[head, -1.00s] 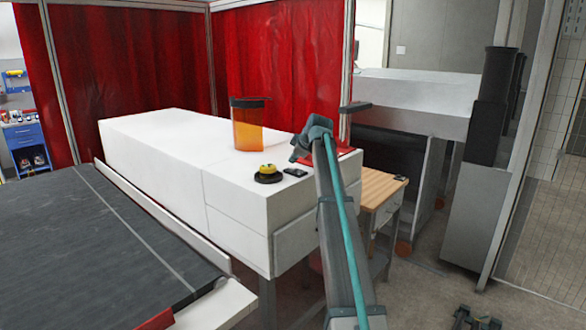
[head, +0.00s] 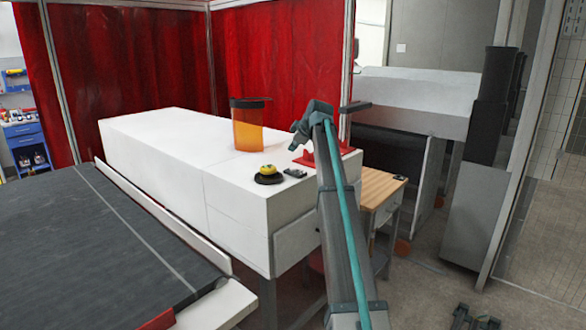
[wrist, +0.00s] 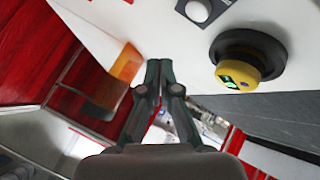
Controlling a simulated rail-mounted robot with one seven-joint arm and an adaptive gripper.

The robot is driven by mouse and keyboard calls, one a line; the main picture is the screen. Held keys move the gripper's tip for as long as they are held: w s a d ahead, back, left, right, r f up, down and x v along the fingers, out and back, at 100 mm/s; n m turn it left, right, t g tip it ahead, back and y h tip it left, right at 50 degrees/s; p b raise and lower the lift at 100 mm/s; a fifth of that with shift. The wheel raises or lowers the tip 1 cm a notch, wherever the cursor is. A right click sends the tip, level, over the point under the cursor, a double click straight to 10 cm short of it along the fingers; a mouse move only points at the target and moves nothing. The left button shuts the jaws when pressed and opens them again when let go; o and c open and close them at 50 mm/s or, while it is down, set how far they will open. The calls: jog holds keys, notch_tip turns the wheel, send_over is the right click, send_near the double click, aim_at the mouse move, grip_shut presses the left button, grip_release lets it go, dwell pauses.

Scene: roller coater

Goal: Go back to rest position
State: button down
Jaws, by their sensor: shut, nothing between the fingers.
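My gripper (head: 293,149) hangs above the right end of the white bench (head: 235,205), its fingers pointing down and left. In the wrist view its two dark fingers (wrist: 158,64) meet at the tips, and nothing shows between them. The fingers look clear of the bench objects. My arm reaches up from the bottom of the head view and hides part of the bench's right end.
On the bench are an orange container with a dark lid (head: 249,124), a yellow-topped black round object (head: 268,175), a small dark device (head: 295,173) and a red piece (head: 345,150). A wooden-topped cabinet (head: 380,188) stands right of the bench.

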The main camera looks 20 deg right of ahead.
jog(key=shift+f, duration=0.1)
dwell(0.6)
